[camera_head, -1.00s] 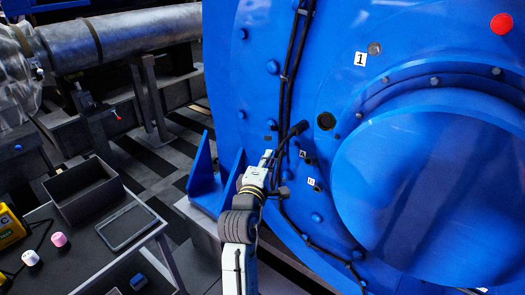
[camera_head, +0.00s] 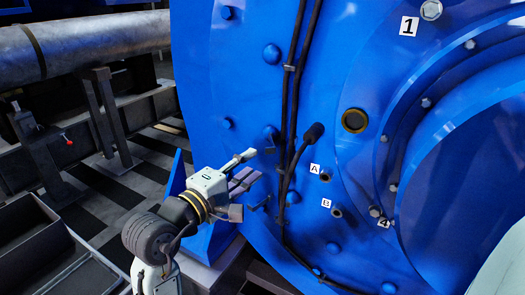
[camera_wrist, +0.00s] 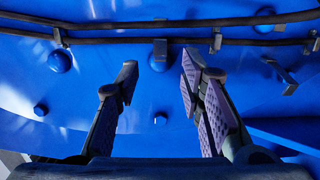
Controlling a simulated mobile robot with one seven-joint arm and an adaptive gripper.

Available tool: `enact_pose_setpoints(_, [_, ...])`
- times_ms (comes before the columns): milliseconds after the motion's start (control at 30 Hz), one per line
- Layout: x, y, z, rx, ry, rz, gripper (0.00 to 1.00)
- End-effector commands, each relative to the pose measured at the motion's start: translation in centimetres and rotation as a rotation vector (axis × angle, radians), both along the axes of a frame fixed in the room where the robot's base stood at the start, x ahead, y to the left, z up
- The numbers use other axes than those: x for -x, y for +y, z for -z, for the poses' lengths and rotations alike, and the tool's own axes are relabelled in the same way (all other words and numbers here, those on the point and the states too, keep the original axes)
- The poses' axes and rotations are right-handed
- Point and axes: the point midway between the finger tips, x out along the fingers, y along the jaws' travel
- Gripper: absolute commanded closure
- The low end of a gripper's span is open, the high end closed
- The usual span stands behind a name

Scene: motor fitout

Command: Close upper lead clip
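My gripper (camera_head: 243,183) is open and empty, its fingers pointing at the blue motor face; in the wrist view its fingers (camera_wrist: 160,75) are wide apart. A small dark clip piece (camera_wrist: 160,48) stands out from the face beyond the fingertips, between them in that picture and apart from them. It seems to be the small tab (camera_head: 268,150) in the head view, left of the leads, and looks open. A second tab (camera_wrist: 282,75) juts out farther right and shows lower in the head view (camera_head: 262,203). Dark leads (camera_head: 293,100) run down the face.
Another clip (camera_head: 289,67) sits around the leads higher up. Round bolt heads (camera_head: 271,53) stand out from the face. A blue bracket (camera_head: 177,175) stands behind my gripper.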

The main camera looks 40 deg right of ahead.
Motion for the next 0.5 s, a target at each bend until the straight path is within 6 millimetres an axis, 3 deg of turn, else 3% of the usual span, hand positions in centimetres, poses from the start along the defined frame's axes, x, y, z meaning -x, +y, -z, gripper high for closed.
enact_pose_setpoints(300, [-1.7, -5.8, -0.1, 0.0, 0.001, 0.001, 0.65])
enact_pose_setpoints(500, [-2.2, -7.6, 0.0, 0.001, 0.001, -0.001, 0.65])
